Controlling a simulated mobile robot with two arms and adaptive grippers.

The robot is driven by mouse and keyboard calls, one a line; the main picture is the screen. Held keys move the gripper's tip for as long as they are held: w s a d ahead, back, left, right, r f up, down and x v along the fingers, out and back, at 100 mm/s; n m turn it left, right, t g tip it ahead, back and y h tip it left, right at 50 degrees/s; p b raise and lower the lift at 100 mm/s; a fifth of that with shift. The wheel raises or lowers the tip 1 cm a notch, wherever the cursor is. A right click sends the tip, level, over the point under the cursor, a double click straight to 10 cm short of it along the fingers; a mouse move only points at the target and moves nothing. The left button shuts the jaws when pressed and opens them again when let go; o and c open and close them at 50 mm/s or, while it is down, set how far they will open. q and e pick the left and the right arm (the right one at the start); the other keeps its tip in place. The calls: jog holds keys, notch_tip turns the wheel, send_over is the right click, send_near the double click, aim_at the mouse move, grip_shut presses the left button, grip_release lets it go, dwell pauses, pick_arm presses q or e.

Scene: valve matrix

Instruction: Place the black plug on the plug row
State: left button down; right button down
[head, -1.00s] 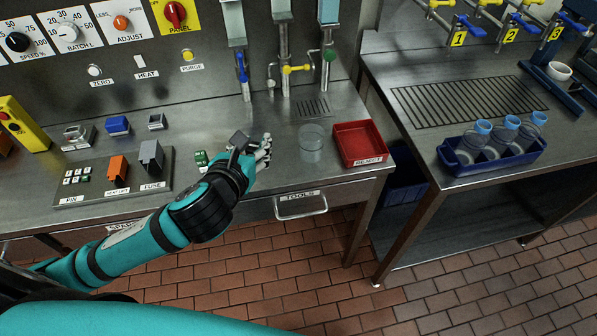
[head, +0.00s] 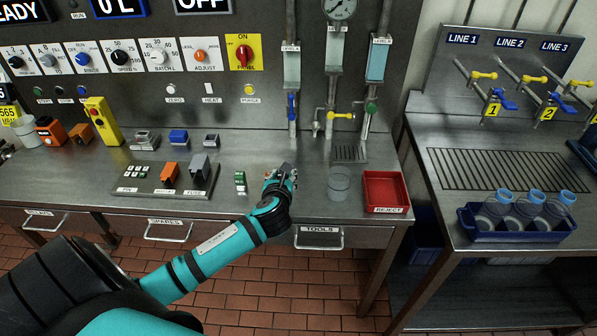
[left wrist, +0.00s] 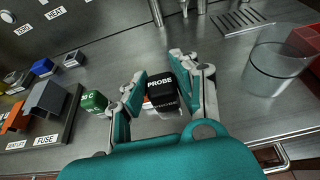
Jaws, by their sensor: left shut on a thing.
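The black plug (left wrist: 162,86), a block lettered PROBE with a little orange at its lower left, sits between the fingers of my left gripper (head: 281,174) in the left wrist view. The gripper is shut on it, at the bench between a green block (head: 240,181) and a clear beaker (head: 339,183). Whether the plug touches the bench cannot be told. My right gripper is not in view.
A red REJECT tray (head: 386,175) stands right of the beaker. Grey and blue blocks (head: 178,137) and a yellow control box (head: 103,121) stand behind the board. Pipes with valves (head: 292,106) rise behind the gripper. Bare bench lies between the board and green block.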

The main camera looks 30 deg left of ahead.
pick_arm(q)
jog(key=w, duration=0.2)
jog(key=w+d, duration=0.1)
jog(key=w, duration=0.3)
jog(key=shift+w+d+f, duration=0.15)
jog(key=shift+d+f, duration=0.15)
jog(key=shift+d, duration=0.05)
jog(key=shift+w+f+p, duration=0.1)
jog(key=shift+f+p, duration=0.1)
jog(key=shift+p, duration=0.1)
notch_tip(320, 180, down, 2)
jog(key=shift+f, duration=0.7)
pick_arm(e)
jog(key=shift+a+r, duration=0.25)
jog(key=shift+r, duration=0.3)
pick_arm(q)
jog(key=c, duration=1.2)
grip_release()
jog(key=shift+o, duration=0.9)
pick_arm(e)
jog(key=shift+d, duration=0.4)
pick_arm(q)
jog(key=shift+r, duration=0.1)
